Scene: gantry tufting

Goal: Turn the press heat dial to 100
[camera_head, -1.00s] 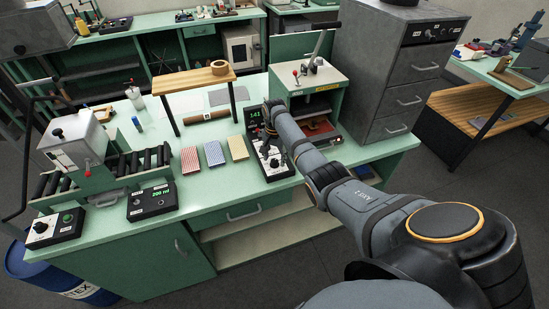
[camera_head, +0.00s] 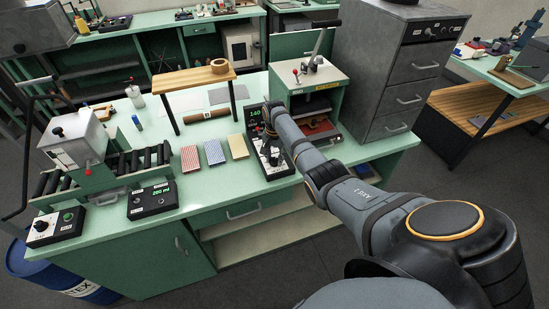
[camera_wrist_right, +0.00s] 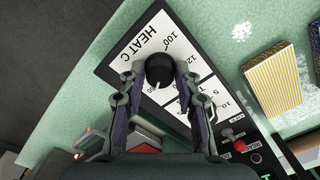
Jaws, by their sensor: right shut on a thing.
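The press control box (camera_head: 284,168) is black with white scale plates and stands on the green bench, in front of the press (camera_head: 312,80). Its green display (camera_head: 255,114) appears to read 140. In the right wrist view the black heat dial (camera_wrist_right: 161,68) sits beside the HEAT C label (camera_wrist_right: 143,45), with a 100 mark printed nearby. A white pointer line shows on the dial's lower side. My right gripper (camera_wrist_right: 161,74) is shut on the dial, one finger on each side. In the head view the right gripper (camera_head: 268,142) partly hides the box. My left gripper is not in view.
Striped and yellow blocks (camera_head: 237,147) lie left of the control box. A wooden stand (camera_head: 193,82) with a tape roll is behind them. A red knob (camera_wrist_right: 239,146) and other switches sit on the same box. A grey drawer cabinet (camera_head: 400,75) stands right of the press.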

